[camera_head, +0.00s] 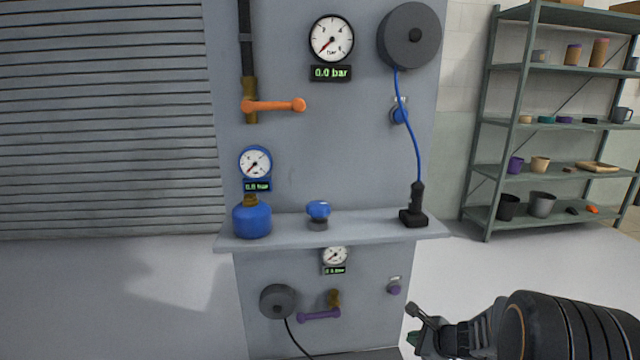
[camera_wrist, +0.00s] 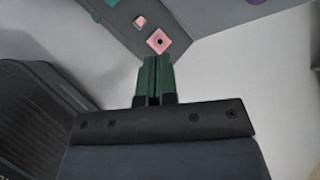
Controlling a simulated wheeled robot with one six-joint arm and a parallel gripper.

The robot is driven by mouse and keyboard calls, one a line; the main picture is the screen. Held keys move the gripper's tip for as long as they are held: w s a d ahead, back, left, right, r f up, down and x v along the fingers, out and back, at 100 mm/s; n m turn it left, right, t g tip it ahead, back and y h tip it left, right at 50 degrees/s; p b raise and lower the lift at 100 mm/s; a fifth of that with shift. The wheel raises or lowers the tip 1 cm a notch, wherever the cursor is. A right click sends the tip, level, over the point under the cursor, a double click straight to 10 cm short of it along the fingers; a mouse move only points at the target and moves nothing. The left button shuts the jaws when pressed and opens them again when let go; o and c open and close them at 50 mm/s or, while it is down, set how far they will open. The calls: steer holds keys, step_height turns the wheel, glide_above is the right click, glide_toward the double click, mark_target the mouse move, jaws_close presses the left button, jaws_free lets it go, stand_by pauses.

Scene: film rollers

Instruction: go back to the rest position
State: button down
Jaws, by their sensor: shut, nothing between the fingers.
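My gripper (camera_wrist: 153,62) shows in the wrist view with its two green fingers side by side and shut, nothing between them. In the head view my gripper (camera_head: 411,339) is at the lower right, beside the lower part of the grey panel (camera_head: 365,305) and in front of the floor. It appears apart from the panel. In the wrist view, a pink square piece (camera_wrist: 158,41) with a dark centre shows just beyond the fingertips; I cannot tell its distance.
The panel has a shelf (camera_head: 360,228) that juts out, bearing a blue canister (camera_head: 252,221), a blue knob (camera_head: 318,210) and a black handheld tool (camera_head: 415,212). An orange lever (camera_head: 275,105) and a purple lever (camera_head: 320,316) stick out. A rack (camera_head: 550,68) stands at the right.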

steer(key=s+a+r+n+g+p, duration=0.1)
steer(key=s+a+r+n+p, duration=0.3)
steer(key=r, duration=0.4)
steer(key=s+a+r+n+g+p, duration=0.1)
steer(key=s+a+r+n+p, duration=0.1)
steer(key=r+n+p, duration=0.45)
steer(key=s+a+r+n+g+p, duration=0.25)
steer(key=r+p, duration=0.35)
steer(key=r, duration=0.5)
steer(key=s+r+n+h+p, duration=0.2)
steer(key=s+r+n+p, duration=0.3)
steer(key=r, duration=0.3)
steer(key=s+r+n+h+p, duration=0.3)
steer(key=s+r+n+p, duration=0.2)
steer(key=r+p, duration=0.2)
steer(key=shift+d+r, duration=0.45)
steer(key=shift+r, duration=0.3)
